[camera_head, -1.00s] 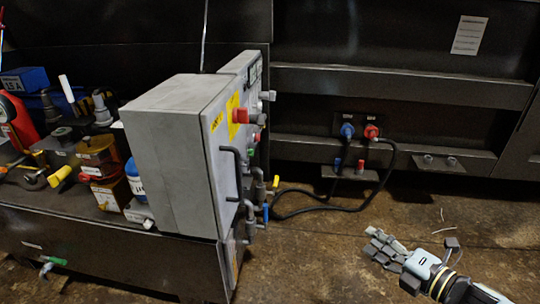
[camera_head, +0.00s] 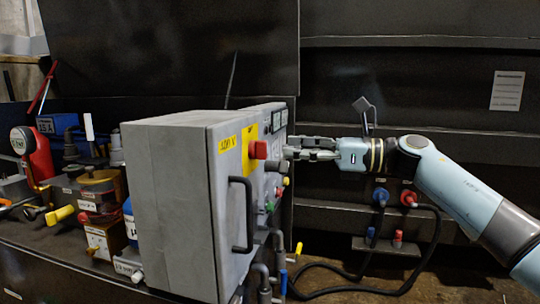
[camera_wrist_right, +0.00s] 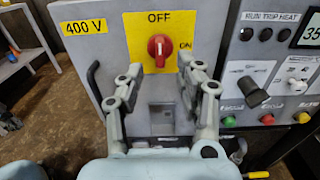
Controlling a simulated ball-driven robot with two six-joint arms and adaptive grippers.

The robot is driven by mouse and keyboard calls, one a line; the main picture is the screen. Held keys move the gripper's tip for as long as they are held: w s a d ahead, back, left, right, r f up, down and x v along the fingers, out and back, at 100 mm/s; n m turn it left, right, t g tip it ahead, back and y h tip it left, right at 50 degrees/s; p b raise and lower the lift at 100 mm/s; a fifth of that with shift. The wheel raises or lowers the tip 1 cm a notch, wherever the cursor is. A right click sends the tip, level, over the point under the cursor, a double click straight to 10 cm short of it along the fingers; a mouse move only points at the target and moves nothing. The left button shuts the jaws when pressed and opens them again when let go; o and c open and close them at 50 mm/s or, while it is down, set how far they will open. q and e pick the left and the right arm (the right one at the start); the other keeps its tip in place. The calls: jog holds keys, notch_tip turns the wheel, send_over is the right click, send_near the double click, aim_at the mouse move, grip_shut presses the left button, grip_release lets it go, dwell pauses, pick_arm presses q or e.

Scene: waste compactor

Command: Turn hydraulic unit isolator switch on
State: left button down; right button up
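The isolator switch is a red rotary knob (camera_wrist_right: 160,46) on a yellow plate (camera_wrist_right: 155,22) marked OFF at the top and ON at the right. Its handle looks upright, towards OFF. In the head view the red knob (camera_head: 258,150) sticks out from the front of the grey cabinet (camera_head: 166,190). My right gripper (camera_head: 296,150) comes in from the right, level with the knob and a little apart from it. In the right wrist view my right gripper (camera_wrist_right: 159,70) is open and empty, with its fingers on either side below the knob. My left gripper is not in view.
A black handle (camera_head: 243,212) stands out from the cabinet front. To the right are a panel with black and white selector switches (camera_wrist_right: 252,90), coloured buttons (camera_wrist_right: 268,119) and a display (camera_wrist_right: 308,36). Hoses and taps (camera_head: 280,262) sit below. Bottles and tools crowd the bench at left.

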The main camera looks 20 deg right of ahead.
aim_at(259, 150)
jog(key=x, duration=0.5)
jog(key=shift+w+a+b, duration=0.15)
jog(key=shift+b, duration=0.25)
grip_shut()
